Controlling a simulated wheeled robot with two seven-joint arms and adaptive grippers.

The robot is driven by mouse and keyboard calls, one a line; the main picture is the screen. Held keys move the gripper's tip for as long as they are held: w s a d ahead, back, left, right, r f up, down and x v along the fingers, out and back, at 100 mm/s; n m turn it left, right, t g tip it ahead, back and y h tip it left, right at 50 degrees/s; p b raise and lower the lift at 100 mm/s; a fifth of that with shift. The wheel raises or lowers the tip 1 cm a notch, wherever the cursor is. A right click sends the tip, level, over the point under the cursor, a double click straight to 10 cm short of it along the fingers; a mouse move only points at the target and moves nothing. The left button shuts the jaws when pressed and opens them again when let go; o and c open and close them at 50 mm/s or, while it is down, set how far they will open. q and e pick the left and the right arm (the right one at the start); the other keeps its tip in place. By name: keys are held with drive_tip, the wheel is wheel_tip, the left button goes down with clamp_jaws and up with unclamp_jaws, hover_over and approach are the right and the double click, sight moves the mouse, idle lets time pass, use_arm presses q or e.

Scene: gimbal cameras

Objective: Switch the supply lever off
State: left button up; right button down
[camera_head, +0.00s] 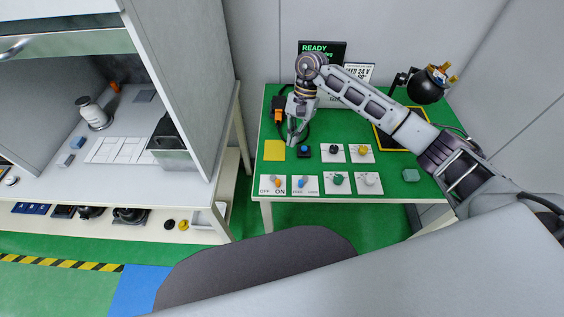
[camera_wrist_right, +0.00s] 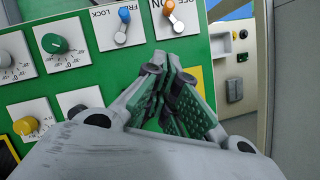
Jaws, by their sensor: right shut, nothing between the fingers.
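The supply lever (camera_head: 278,183) is a small orange lever with a pale end, on a white plate (camera_head: 267,191) marked OFF on the left and ON on the right. It is at the front left of the green panel, and its orange end is on the ON side. In the right wrist view the lever (camera_wrist_right: 170,10) shows at the top edge, with its plate partly cut off. My right gripper (camera_head: 293,138) is shut and empty, over the panel behind the lever, near the yellow square. In its wrist view the fingertips (camera_wrist_right: 168,72) are apart from the lever. My left gripper is out of view.
A blue-levered FREE/LOCK plate (camera_head: 306,186) is right of the supply lever. Knobs (camera_head: 338,179), a blue button (camera_head: 304,150) and a yellow square (camera_head: 274,151) are close by. A cabinet (camera_head: 190,80) is at left.

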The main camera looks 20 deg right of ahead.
drive_tip(key=x, duration=0.5)
drive_tip(key=p+x, duration=0.1)
drive_tip(key=x, duration=0.1)
drive_tip(key=shift+s+d+f, duration=0.1)
drive_tip(key=shift+d+f, duration=0.1)
drive_tip(key=shift+d, duration=0.1)
drive_tip(key=shift+x, duration=1.15)
drive_tip(key=shift+s+a+p, duration=0.75)
drive_tip(key=shift+s+a, duration=0.1)
drive_tip(key=shift+s, duration=0.05)
drive_tip(key=shift+s+a, duration=0.3)
drive_tip(key=shift+s, duration=0.1)
drive_tip(key=shift+s+a, duration=0.1)
drive_tip(key=shift+a, duration=0.05)
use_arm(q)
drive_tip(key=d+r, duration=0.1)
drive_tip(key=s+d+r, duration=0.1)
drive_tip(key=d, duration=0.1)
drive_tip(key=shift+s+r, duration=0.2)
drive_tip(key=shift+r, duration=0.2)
